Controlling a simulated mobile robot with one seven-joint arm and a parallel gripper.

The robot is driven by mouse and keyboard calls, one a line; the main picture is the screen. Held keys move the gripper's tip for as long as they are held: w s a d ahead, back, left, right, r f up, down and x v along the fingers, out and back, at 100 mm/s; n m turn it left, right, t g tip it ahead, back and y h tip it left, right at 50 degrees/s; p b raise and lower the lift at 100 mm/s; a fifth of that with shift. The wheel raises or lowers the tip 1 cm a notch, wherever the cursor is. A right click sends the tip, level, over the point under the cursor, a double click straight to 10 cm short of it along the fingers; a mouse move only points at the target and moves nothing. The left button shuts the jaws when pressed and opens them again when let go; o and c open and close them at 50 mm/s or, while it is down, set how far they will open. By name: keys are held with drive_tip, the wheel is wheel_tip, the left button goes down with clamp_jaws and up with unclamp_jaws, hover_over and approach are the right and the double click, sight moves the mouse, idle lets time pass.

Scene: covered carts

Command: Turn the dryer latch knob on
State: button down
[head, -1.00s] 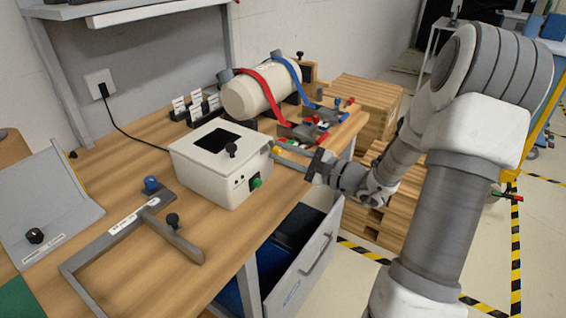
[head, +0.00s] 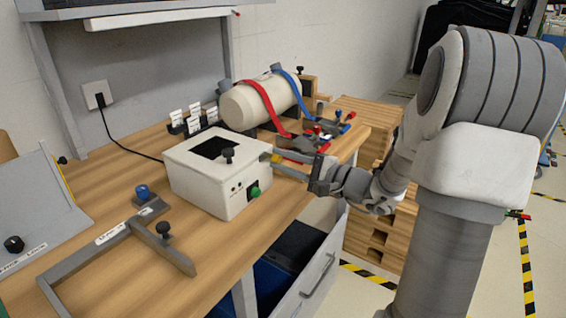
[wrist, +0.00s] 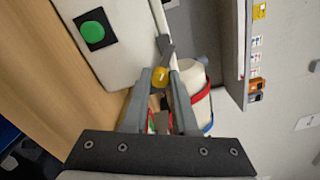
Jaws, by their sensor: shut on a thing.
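The dryer appears to be the white box (head: 200,188) on the wooden bench, with a dark opening in its top and a green button (head: 254,193) on its front. The button also shows in the wrist view (wrist: 93,33). A latch knob with a yellow end (wrist: 160,77) and a grey lever (wrist: 165,45) is at the box's side edge. My gripper (wrist: 161,80) is shut on the yellow knob, one finger on each side. In the head view my gripper (head: 276,162) reaches the box's right side, and the knob is mostly hidden by the fingers.
A cream cylinder (head: 240,108) with red and blue straps lies behind the box. A grey frame (head: 85,262) with knobs lies at the front left. An open drawer (head: 318,278) sticks out below the bench. Wooden pallets (head: 365,112) stand beyond the bench.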

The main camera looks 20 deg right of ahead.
drive_tip(key=c, duration=0.7)
unclamp_jaws()
drive_tip(key=p+v, duration=0.2)
drive_tip(key=v, duration=1.5)
drive_tip(key=shift+s, duration=0.2)
drive_tip(key=shift+d, duration=0.15)
